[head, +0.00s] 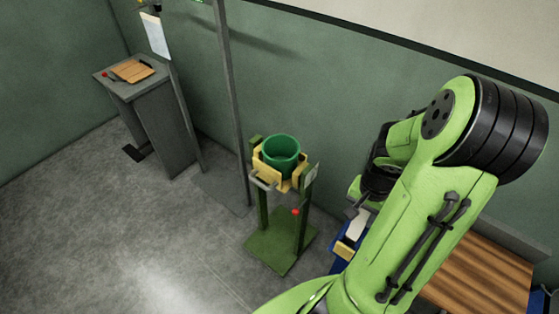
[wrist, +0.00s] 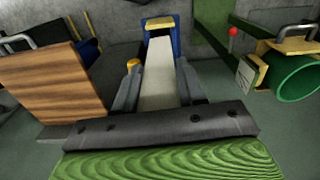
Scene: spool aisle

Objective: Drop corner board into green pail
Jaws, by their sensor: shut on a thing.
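The green pail (head: 281,158) stands upright in a yellow holder on a green stand, left of my gripper in the head view. It also shows at the right edge of the wrist view (wrist: 299,79), partly cut off. My gripper (wrist: 158,82) is shut on the corner board (wrist: 158,72), a pale strip between its two grey fingers that points away from the wrist. In the head view the board (head: 357,224) shows as a small pale piece below my gripper, right of the pail and apart from it. My arm hides part of the gripper there.
A blue and yellow stand (head: 345,248) is below the board. A wooden-topped table (head: 478,275) is at the right. A grey pedestal (head: 150,110) with a wooden board stands at the back left, near a grey post (head: 233,110). The floor at left is clear.

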